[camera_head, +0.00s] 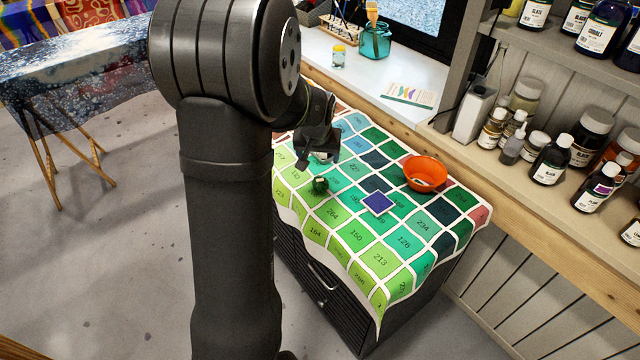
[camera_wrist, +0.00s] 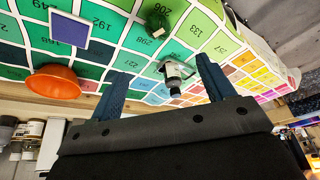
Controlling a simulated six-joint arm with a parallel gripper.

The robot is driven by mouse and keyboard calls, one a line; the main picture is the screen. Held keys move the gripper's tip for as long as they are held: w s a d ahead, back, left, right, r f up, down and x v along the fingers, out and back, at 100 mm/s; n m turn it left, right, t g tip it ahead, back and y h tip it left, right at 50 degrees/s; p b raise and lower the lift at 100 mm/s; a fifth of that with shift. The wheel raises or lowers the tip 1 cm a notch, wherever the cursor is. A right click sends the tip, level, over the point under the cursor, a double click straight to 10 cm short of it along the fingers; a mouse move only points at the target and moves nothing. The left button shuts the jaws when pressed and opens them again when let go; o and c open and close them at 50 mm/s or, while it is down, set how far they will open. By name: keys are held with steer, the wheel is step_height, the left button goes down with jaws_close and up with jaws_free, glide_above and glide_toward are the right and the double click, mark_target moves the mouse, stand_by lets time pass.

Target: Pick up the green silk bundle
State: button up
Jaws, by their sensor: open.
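The green silk bundle (camera_head: 320,185) is a small dark green tied clump on the light green patches of the colour-chart cloth (camera_head: 379,258). In the wrist view the bundle (camera_wrist: 158,20) lies near the top, beyond the fingertips and apart from them. My gripper (camera_head: 323,150) hangs over the cloth, behind the bundle in the head view. In the wrist view my gripper (camera_wrist: 163,76) has its two blue fingers spread wide with nothing held between them.
A small white object with a dark cap (camera_wrist: 176,72) lies on the cloth, seen between my fingers. An orange bowl (camera_head: 426,173) and a flat blue-purple square (camera_head: 377,203) are to the bundle's right. Shelved bottles (camera_head: 551,160) line the right side.

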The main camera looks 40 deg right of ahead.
glide_toward(320, 181)
steer(key=shift+n, duration=0.3)
steer(key=x, duration=0.5)
steer(key=shift+w+f, duration=0.15)
steer(key=shift+f, duration=0.1)
steer(key=shift+x, duration=2.6)
steer(key=shift+d, duration=0.1)
steer(key=c, duration=1.1)
